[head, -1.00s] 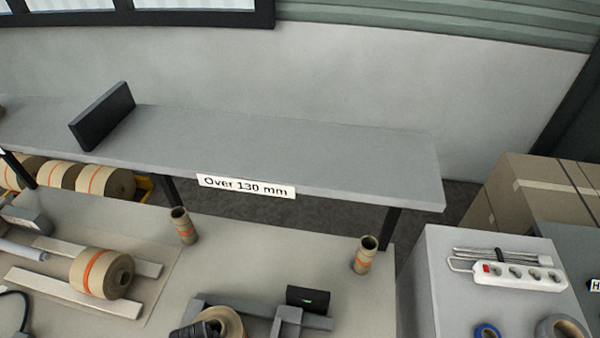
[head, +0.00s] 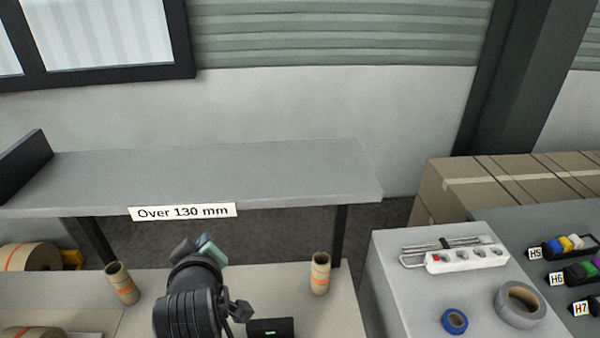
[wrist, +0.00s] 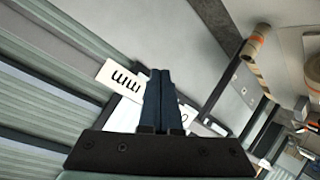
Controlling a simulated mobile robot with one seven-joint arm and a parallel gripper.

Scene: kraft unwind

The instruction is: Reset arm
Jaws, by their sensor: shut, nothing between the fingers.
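My gripper (wrist: 160,76) shows in the wrist view with its two dark fingers together and nothing between them. Behind the fingers is the white "Over 130 mm" label, partly covered by them. In the head view my dark arm rises from the bottom edge, in front of the workbench and between two cardboard tubes. My gripper touches nothing that I can see.
A grey shelf (head: 290,170) with the label (head: 182,212) runs behind the bench. Cardboard tubes stand left (head: 122,284) and right (head: 320,274) of my arm. A grey cabinet (head: 400,275) at right bears a power strip (head: 467,259), blue tape (head: 454,321) and grey tape (head: 521,305).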

